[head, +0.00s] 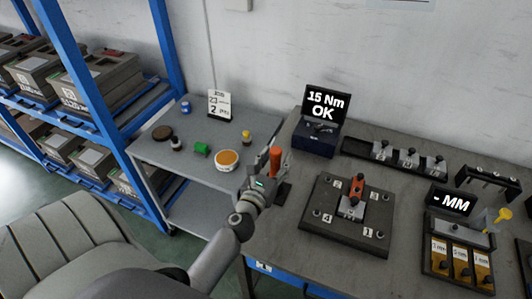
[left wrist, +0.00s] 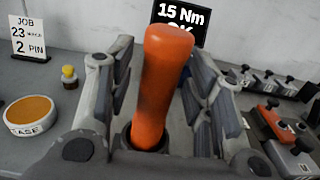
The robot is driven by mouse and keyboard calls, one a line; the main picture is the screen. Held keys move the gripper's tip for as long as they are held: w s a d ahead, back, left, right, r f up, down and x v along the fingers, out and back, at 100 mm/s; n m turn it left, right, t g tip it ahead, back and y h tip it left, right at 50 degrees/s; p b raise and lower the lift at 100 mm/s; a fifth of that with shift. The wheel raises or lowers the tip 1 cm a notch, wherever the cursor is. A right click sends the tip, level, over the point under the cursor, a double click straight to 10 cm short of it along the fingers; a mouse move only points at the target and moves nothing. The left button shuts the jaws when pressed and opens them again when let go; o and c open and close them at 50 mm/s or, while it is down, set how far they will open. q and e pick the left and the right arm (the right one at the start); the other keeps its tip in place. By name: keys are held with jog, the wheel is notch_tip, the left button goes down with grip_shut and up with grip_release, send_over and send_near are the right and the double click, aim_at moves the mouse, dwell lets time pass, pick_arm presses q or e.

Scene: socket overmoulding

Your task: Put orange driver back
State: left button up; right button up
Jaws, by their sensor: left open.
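The orange driver (head: 275,159) stands nearly upright near the left edge of the grey workbench, and its handle (left wrist: 160,85) fills the middle of the left wrist view. Its lower end sits in a dark round opening, partly hidden by my gripper. My left gripper (head: 264,178) is open around the driver, with one finger on each side of the handle. In the left wrist view gaps show between handle and fingers. The driver's shaft is hidden. My right gripper is not in view.
A display reading "15 Nm OK" (head: 323,105) stands behind the driver. A dark fixture plate (head: 322,228) with an orange-topped clamp (head: 356,191) lies to the right. A side table at left holds a round orange-topped tin (head: 227,160), a green block (head: 201,149) and a job card (head: 219,105).

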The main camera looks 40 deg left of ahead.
pick_arm(q)
jog(key=b+v, duration=0.4)
jog(key=v, duration=0.7)
jog(key=shift+s, duration=0.35)
jog(key=shift+f, duration=0.2)
jog(key=shift+c, duration=0.9)
dwell(0.5)
